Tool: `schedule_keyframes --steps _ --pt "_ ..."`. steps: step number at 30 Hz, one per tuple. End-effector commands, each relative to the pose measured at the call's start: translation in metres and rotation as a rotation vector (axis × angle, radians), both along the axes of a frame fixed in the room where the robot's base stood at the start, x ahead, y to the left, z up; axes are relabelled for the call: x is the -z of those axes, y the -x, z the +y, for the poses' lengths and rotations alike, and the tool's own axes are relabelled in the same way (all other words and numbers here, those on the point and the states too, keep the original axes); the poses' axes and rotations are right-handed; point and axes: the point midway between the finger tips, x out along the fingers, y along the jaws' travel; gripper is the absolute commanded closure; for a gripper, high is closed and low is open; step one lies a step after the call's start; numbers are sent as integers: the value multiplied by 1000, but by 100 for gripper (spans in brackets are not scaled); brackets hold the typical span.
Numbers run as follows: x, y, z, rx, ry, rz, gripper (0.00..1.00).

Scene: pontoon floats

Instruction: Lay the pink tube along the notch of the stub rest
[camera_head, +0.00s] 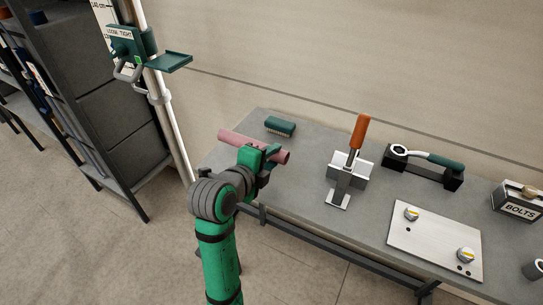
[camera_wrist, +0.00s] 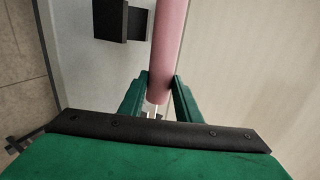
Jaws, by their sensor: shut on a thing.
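The pink tube (camera_head: 240,139) is held in the air over the left end of the grey table. My gripper (camera_head: 271,158) is shut on it near its right end, and most of the tube extends to the left. In the wrist view the tube (camera_wrist: 167,45) runs up the picture from between the green fingers (camera_wrist: 158,100). A dark block (camera_wrist: 122,20) stands on the table to the left of the tube there, apart from it. It may be the stub rest, but its notch is not clear. I cannot find this block in the head view, where my arm covers part of the table.
To the right stand a metal clamp with an orange handle (camera_head: 358,132), a black stand with a tool (camera_head: 425,172), a pale plate with knobs (camera_head: 435,238) and a BOLTS box (camera_head: 517,204). A pole (camera_head: 170,110) rises at the left.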

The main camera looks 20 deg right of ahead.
Motion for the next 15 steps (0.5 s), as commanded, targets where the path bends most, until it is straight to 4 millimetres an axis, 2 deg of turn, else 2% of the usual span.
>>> schedule_keyframes --steps 15 --pt "11 0 1 -2 0 -1 98"
